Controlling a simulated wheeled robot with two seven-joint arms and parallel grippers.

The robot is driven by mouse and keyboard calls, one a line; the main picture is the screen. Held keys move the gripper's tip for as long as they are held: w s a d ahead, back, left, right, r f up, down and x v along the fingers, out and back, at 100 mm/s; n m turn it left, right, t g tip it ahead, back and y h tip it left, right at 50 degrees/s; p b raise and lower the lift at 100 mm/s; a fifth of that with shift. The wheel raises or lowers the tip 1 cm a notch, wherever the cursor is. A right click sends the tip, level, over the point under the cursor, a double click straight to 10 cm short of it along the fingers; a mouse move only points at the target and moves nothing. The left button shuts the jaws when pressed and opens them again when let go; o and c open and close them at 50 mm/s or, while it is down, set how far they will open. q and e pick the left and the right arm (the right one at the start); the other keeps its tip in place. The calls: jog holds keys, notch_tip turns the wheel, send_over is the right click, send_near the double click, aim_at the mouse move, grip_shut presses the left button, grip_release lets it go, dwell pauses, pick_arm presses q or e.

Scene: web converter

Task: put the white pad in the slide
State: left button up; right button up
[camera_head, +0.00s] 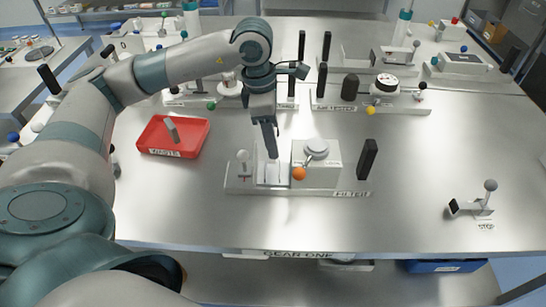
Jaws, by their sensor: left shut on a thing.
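My left gripper (271,152) points down over the left part of the station marked FILTER (353,193). It is shut on a small white pad (272,170), largely lost against the pale slide (262,179) around its fingertips. I cannot tell whether the pad touches the slide or is just above it. The slide sits directly left of a white block (325,172) with a round white knob on top and an orange ball (299,173) in front. My right gripper is not in view.
A red tray (196,148) with a grey piece in it lies to the left. A black upright handle (368,158) stands right of the white block. A small stop fixture (481,205) is at the right. More stations line the back.

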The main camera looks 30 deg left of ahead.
pick_arm(q)
notch_tip(320, 180, down, 2)
jog(key=shift+s+f+p, duration=0.15)
jog(key=shift+p, duration=0.25)
jog(key=shift+f, duration=0.45)
jog(key=shift+f, duration=0.2)
jog(key=shift+f+p, duration=0.75)
jog(key=shift+f, duration=0.85)
jog(key=shift+f+b, duration=0.25)
jog(key=shift+b, duration=0.05)
jog(key=o, duration=1)
